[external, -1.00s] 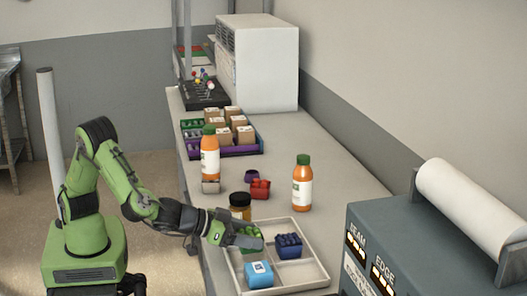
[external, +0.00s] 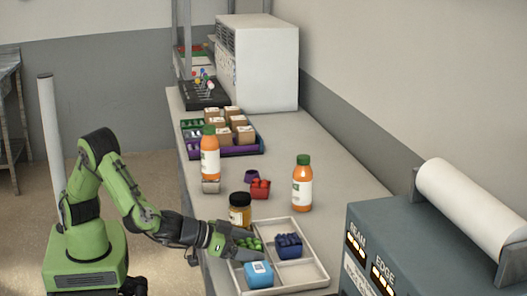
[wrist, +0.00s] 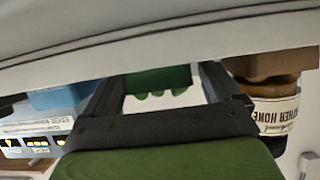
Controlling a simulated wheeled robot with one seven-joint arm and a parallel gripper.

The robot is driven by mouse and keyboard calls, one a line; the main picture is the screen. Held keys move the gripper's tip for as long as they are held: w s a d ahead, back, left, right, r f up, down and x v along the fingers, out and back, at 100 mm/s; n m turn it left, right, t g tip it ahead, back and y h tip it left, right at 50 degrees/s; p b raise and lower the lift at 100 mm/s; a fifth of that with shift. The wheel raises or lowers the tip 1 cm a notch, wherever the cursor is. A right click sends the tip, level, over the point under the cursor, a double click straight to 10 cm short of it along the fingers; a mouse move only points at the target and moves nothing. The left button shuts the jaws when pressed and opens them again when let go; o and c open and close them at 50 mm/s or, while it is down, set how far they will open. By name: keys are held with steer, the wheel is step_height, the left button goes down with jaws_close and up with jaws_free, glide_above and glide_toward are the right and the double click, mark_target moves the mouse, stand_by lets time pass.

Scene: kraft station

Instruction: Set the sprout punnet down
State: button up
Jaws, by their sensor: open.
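The sprout punnet, a small green tub with green lumps on top (external: 249,244), sits in the back-left compartment of the pale divided tray (external: 317,262). In the wrist view its green wall and bumps (wrist: 160,78) show between my fingers. My gripper (external: 240,241) is low at the tray's left side, with its open fingers on either side of the punnet. Any finger contact is too small to tell. A dark blue punnet (external: 288,245) is in the compartment to the right, and a light blue box (external: 259,275) is in the front-left one.
A honey jar (external: 240,210) stands close behind my gripper and also shows in the wrist view (wrist: 272,105). Orange bottles (external: 302,185) (external: 210,158) and a red punnet (external: 260,189) stand farther back. The front-right compartment is empty. A grey machine (external: 425,240) stands at right.

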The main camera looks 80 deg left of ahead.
steer(key=shift+r+p, duration=0.15)
steer(key=shift+p, duration=0.35)
steer(key=v, duration=1.6)
steer(key=w+a+n+g+y, duration=0.25)
steer(key=a+g, duration=0.35)
steer(key=a, duration=1.3)
steer(key=s+a+r+g+h, duration=0.1)
steer(key=s+a+r, duration=0.1)
steer(key=s+a, duration=0.4)
steer(key=shift+a+r+g+p, duration=0.2)
steer(key=shift+a+g+p, duration=0.15)
steer(key=shift+a, duration=0.35)
steer(key=s, duration=0.3)
steer(key=s+a+r+m+h, duration=0.1)
steer(key=s, duration=0.2)
steer(key=s+a+m, duration=0.1)
steer(key=s, duration=0.2)
steer(key=shift+a+r+h, duration=0.1)
steer(key=shift+r+h, duration=0.1)
steer(key=shift+h, duration=0.05)
steer(key=shift+c, duration=0.2)
steer(key=shift+s+m, duration=0.25)
steer(key=shift+s, duration=0.05)
steer(key=shift+c, duration=1.4)
steer(key=shift+w, duration=0.1)
